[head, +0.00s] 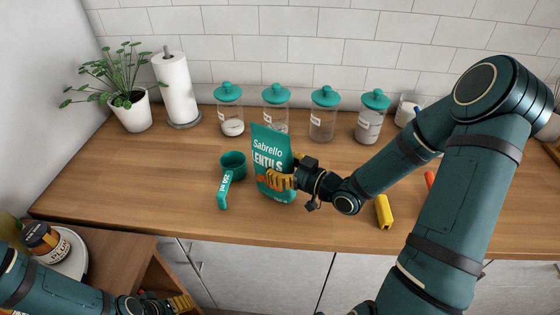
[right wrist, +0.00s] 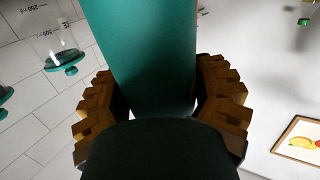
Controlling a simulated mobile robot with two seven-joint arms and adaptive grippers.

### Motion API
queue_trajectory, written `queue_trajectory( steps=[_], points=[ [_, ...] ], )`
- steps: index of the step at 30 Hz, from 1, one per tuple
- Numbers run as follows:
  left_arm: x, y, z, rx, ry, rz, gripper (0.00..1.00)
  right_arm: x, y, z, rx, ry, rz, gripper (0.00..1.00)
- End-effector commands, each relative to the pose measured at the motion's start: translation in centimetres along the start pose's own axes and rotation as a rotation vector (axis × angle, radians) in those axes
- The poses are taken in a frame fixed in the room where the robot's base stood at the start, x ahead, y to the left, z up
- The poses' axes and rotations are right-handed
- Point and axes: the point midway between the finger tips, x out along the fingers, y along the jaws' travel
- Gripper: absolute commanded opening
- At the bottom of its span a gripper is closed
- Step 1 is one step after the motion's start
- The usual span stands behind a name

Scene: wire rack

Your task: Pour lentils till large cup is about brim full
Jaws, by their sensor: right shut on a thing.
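The teal lentils bag (head: 268,150) stands nearly upright just right of the large cup, its label facing the head camera. My right gripper (head: 280,181) is shut on its lower part; in the right wrist view its fingers (right wrist: 160,105) flank the bag (right wrist: 148,50). I cannot tell whether the bag's bottom touches the counter. The large cup (head: 233,160), a teal measuring cup, sits upright on the counter, its handle toward the front. Its fill level cannot be made out. My left gripper (head: 180,302) is low at the bottom left, away from both; its opening is unclear.
Several teal-lidded jars (head: 230,108) line the back of the wooden counter (head: 150,185). A paper towel roll (head: 176,88) and potted plant (head: 130,108) stand at back left. A yellow object (head: 384,211) lies right of the bag. The counter left of the cup is clear.

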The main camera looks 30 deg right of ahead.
Motion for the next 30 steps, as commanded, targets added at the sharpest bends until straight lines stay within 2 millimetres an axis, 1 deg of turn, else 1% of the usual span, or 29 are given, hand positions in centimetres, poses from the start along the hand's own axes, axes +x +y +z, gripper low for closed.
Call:
queue_trajectory(
  steps=[1, 9, 24, 26, 30],
  points=[
    [-0.8, 0.3, -0.2, -0.001, 0.003, 0.0, 0.57, 0.0, 0.0, -0.6, -0.002, -0.012, -0.001, 0.18],
    [-2.8, 1.0, -0.8, -0.004, 0.013, 0.001, 0.57, 0.0, 0.0, -1.2, -0.001, -0.098, 0.0, 0.18],
    [-6.9, 2.3, -1.2, -0.003, 0.011, 0.01, 0.57, 0.4, 0.0, -2.0, -0.002, -0.276, -0.001, 0.18],
    [-6.6, 2.2, -1.2, -0.003, 0.011, 0.01, 0.57, 0.4, 0.0, -1.6, -0.001, -0.276, 0.0, 0.18],
    [-6.4, 2.1, -1.1, -0.003, 0.011, 0.01, 0.57, 0.4, 0.0, -1.5, -0.001, -0.275, 0.001, 0.18]
  ],
)
